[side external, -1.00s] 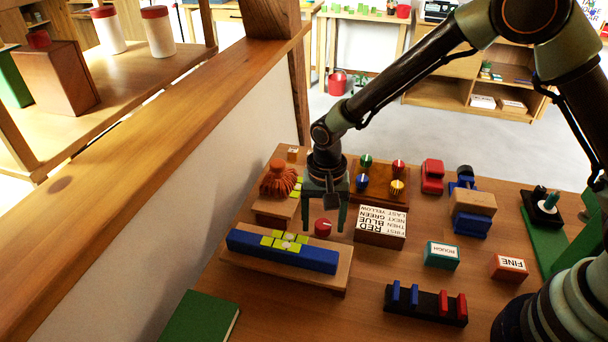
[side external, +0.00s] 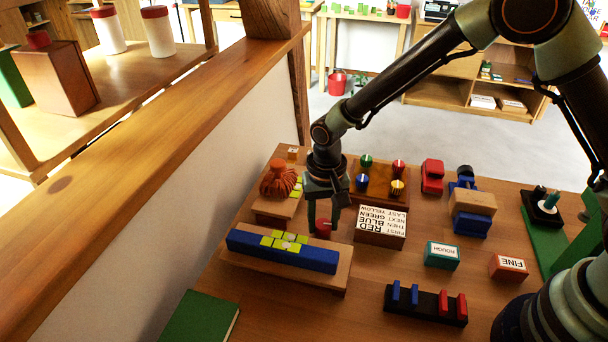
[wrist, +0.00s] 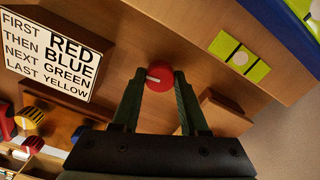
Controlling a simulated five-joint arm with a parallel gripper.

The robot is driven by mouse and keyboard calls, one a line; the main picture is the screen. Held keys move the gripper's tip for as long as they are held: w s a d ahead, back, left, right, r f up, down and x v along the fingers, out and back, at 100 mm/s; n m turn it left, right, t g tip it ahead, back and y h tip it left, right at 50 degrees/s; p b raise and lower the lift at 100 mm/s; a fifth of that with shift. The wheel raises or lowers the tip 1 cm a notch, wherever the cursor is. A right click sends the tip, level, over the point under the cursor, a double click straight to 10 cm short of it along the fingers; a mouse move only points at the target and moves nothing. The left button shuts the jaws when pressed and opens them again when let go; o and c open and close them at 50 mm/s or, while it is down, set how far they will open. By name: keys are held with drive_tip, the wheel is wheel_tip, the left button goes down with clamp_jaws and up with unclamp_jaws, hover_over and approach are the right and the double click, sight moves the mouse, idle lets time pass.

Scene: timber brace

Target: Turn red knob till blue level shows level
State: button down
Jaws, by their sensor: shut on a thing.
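The red knob (side external: 323,228) stands behind the wooden base of the level. In the wrist view the knob (wrist: 160,77) sits between my two fingertips, with a white pointer mark toward the left. My gripper (side external: 324,220) points down and is shut on the knob, one finger on each side. The blue level (side external: 282,250) lies along the wooden base, with yellow-green windows and a pale round bubble (side external: 289,237) near the middle window. The wrist view shows the bubble (wrist: 240,58) between two dark lines; the blue bar's exact tilt I cannot tell.
A sign block (side external: 381,226) listing colours stands close right of my gripper. Behind it is a wooden block with several coloured knobs (side external: 380,180). An orange ridged object (side external: 279,180) stands to the left.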

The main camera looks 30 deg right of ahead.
sight(323, 224)
drive_tip(key=n, duration=0.4)
drive_tip(key=shift+n, duration=0.3)
drive_tip(key=shift+r+n, duration=0.1)
drive_tip(key=shift+n, duration=2.4)
drive_tip(key=shift+c, duration=2.2)
unclamp_jaws()
wheel_tip(323, 224, up, 12)
